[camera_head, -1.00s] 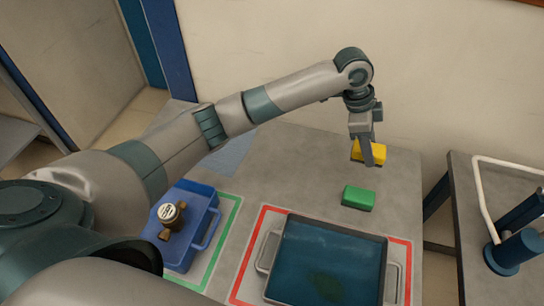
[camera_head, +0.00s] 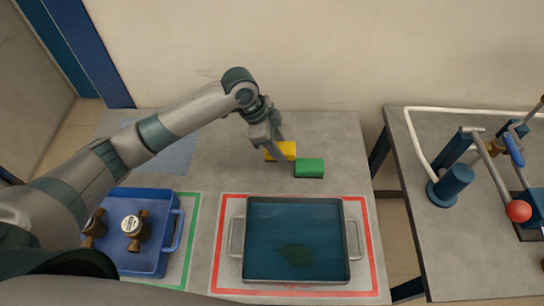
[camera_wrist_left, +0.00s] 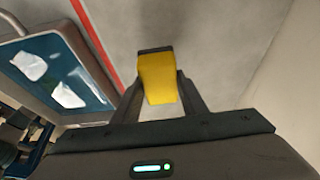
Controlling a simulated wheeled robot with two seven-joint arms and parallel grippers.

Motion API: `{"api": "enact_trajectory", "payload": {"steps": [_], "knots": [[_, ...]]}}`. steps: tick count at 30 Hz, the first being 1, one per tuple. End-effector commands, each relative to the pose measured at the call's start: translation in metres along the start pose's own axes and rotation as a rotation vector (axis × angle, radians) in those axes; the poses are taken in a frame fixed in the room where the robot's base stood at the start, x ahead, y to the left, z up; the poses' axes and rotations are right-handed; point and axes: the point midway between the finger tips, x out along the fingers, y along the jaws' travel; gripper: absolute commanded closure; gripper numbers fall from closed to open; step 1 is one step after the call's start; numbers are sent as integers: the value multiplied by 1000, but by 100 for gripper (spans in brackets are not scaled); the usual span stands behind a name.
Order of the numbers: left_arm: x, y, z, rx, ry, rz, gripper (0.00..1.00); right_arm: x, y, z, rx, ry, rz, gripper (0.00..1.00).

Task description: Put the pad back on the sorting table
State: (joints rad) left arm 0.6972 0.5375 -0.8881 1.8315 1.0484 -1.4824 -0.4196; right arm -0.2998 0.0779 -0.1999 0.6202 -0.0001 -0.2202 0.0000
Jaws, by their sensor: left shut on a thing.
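A yellow pad (camera_head: 284,151) with a dark face is between the fingers of my left gripper (camera_head: 276,146), which is shut on it. It also shows between both fingers in the left wrist view (camera_wrist_left: 160,80). The pad is at the grey sorting table (camera_head: 215,165), behind the tray and just left of a green pad (camera_head: 310,168). I cannot tell whether the yellow pad touches the table top. The green pad lies on the table apart from the gripper. My right gripper is not in view.
A tray of dark blue liquid (camera_head: 295,215) stands inside a red outline. A blue bin (camera_head: 160,258) with brass meters stands left, by a green outline. A second bench (camera_head: 425,240) with pipes and a red ball (camera_head: 518,210) is right. Bare table lies right of the green pad.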

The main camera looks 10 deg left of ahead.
Motion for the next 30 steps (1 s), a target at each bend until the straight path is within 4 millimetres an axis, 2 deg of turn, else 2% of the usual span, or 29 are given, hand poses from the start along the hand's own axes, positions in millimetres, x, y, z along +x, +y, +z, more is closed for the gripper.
{"api": "enact_trajectory", "payload": {"steps": [1, 6, 19, 30], "knots": [[-1, 5, 8, -2, -2, 1, 82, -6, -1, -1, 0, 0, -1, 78], [4, 12, 21, 0, 0, 0, 82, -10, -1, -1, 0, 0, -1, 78], [8, 13, 23, 0, 1, 0, 82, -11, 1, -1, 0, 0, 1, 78], [41, 13, 37, -1, 0, 0, 82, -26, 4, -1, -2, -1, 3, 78]]}}
